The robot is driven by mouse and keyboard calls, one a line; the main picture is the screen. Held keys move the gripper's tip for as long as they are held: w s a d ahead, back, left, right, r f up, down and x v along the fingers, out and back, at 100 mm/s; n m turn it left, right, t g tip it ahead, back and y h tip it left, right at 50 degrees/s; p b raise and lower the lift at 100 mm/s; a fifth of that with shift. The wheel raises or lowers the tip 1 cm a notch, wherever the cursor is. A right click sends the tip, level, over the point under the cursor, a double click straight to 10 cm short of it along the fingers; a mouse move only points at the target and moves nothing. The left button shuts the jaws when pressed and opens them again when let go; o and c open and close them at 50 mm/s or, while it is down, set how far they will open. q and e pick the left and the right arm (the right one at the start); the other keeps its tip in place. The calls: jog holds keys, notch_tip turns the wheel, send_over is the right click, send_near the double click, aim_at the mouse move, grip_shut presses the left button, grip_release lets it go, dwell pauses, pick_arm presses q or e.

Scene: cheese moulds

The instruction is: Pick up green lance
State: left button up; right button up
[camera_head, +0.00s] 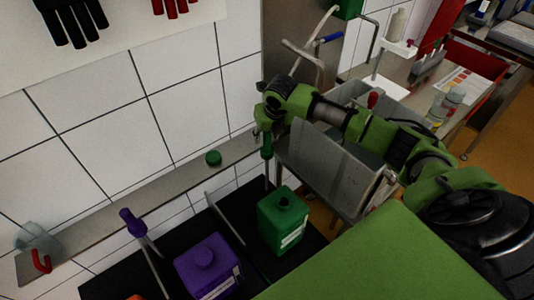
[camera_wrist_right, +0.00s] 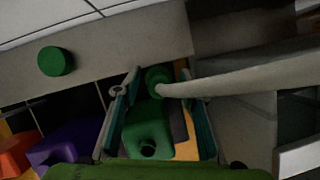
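The green lance (camera_head: 267,147) stands upright beside the green canister (camera_head: 283,222) in the head view, its green handle above a thin metal rod. My right gripper (camera_head: 265,119) is right at the top of the handle. In the right wrist view, my right gripper (camera_wrist_right: 160,118) has its fingers spread wide apart. The green handle top (camera_wrist_right: 157,77) shows between and just beyond the fingers, with the green canister (camera_wrist_right: 147,128) behind. Contact with the handle cannot be told. My left gripper is not in view.
A purple canister (camera_head: 207,266) and purple lance (camera_head: 131,222) stand left. A green cap (camera_head: 213,158) lies on the wall ledge (camera_head: 180,183). A metal sink (camera_head: 335,165) stands close right of the lance. A pale pipe (camera_wrist_right: 245,69) crosses the wrist view.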

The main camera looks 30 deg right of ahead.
grip_shut()
jog(key=shift+r, duration=0.1)
